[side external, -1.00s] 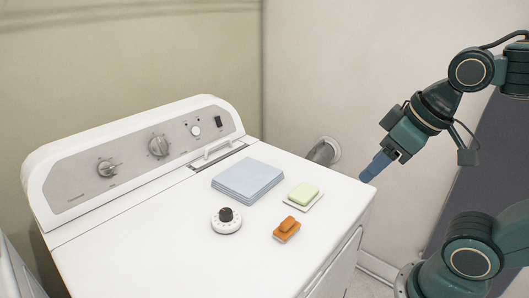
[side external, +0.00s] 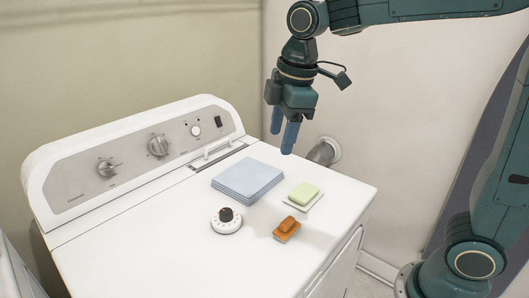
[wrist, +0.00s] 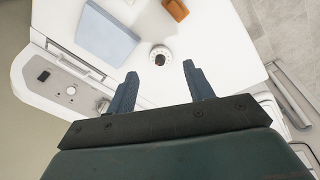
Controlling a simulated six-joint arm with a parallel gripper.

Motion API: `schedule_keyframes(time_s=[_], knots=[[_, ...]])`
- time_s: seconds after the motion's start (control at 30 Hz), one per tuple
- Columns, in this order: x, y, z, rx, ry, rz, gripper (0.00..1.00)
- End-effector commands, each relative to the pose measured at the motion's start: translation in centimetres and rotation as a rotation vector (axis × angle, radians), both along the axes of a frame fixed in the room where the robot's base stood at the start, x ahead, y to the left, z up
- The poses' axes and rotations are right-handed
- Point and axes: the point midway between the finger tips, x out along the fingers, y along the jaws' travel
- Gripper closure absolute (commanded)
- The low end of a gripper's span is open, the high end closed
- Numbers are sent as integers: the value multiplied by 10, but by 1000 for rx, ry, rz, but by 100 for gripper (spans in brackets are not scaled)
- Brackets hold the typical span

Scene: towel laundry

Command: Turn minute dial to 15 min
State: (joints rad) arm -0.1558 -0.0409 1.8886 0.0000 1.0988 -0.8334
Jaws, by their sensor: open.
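The minute dial (side external: 226,221) is a white round disc with dark marks and a black knob on top. It sits flat on the washer's white top (side external: 140,235), in front of the folded towels. Its marks are too small to read. My gripper (side external: 283,141) points down with its blue fingers apart and empty. The gripper touches nothing.
Folded blue towels (side external: 248,180) lie behind the dial. A green soap on a white dish (side external: 303,195) and an orange-brown sponge (side external: 287,229) lie to its right. The washer's raised control panel (side external: 82,165) runs along the back. The top left of the dial is clear.

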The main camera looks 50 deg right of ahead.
Motion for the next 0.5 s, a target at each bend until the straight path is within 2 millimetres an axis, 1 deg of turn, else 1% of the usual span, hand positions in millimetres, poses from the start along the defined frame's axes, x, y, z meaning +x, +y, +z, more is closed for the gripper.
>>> schedule_keyframes(time_s=[0.03,0.2,0.4,0.5], knots=[[11,6,-4,-11,18,52,48],[43,23,-18,-42,67,228,48],[78,44,-41,-71,122,433,48],[91,54,-52,-81,146,522,48]])
